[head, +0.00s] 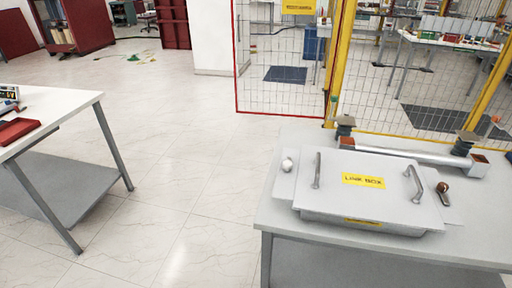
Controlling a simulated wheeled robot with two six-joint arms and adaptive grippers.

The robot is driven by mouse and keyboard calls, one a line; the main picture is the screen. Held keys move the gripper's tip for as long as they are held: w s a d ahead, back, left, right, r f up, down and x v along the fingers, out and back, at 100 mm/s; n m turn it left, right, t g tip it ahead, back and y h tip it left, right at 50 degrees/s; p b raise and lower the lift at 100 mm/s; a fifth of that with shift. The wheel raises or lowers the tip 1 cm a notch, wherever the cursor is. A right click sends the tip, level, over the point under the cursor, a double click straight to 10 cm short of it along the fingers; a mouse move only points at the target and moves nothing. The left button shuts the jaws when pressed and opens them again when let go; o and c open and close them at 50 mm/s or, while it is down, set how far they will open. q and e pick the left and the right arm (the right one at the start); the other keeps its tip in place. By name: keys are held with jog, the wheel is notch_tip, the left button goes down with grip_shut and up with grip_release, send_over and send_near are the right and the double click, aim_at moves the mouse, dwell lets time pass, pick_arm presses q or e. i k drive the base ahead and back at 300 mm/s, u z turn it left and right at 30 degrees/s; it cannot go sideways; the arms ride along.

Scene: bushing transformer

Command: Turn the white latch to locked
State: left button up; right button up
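A grey metal link box (335,205) with a yellow "LINK BOX" label lies on a white table (285,222) at the lower right. Its lid (340,195) looks shut and carries two upright metal handles, one left (317,170) and one right (413,183). A small white rounded piece (287,164), perhaps the white latch, sits on the box's left side plate. A brown and dark piece (442,188) sits on the right side plate. The latch's angle is too small to read. Neither gripper is in view.
Behind the box lies a grey tube (410,155) with orange-brown ends and dark-topped posts. A yellow-framed mesh fence (280,60) stands behind the table. Another table (60,105) with a red item (17,130) is at the left. The tiled floor (185,150) between is clear.

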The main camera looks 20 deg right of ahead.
aim_at(287, 164)
jog(key=z, duration=0.55)
jog(key=i, duration=1.05)
jog(key=z, duration=0.9)
